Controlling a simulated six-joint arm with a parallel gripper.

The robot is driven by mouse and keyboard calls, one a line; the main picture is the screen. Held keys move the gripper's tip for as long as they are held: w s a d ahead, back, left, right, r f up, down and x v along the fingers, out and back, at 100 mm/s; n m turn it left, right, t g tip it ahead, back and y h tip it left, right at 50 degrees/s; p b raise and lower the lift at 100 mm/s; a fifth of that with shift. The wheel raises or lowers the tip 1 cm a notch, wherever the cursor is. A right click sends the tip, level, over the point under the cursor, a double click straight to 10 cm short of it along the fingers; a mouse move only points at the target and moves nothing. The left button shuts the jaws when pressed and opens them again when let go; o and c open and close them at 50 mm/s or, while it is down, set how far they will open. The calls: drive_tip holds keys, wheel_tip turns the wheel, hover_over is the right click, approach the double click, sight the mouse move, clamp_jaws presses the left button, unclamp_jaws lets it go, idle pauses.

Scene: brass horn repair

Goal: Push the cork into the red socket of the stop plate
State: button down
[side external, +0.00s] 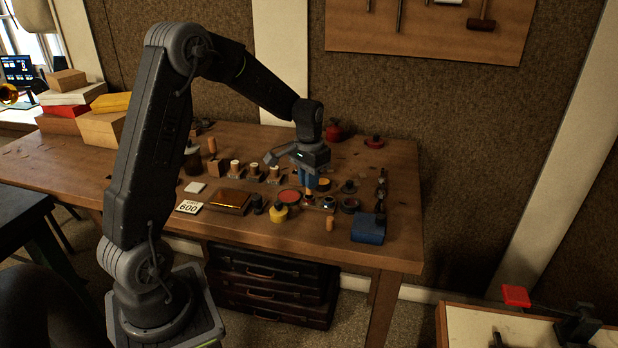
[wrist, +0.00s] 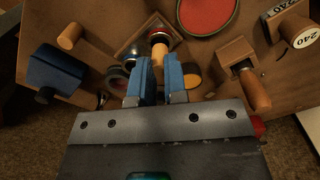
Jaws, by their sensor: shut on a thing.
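My gripper (wrist: 157,66) has two blue fingers and points down over the middle of the bench; it also shows in the side view (side external: 309,181). It is shut on a tan cork (wrist: 158,52), which sticks out past the fingertips. In the side view the fingers mostly hide the cork.
A loose tan cylinder (side external: 330,224) and a blue block (side external: 368,229) stand near the bench's front edge. A red disc (side external: 289,196) lies left of the gripper, and a yellow-topped round piece (wrist: 191,79) is close beside the right finger. Several wooden-handled pieces crowd the area.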

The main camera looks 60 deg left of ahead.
drive_tip(key=shift+f, duration=1.35)
drive_tip(key=c, duration=0.8)
unclamp_jaws()
drive_tip(key=shift+o, duration=0.2)
drive_tip(key=shift+r, duration=0.1)
drive_tip(key=shift+r, duration=3.45)
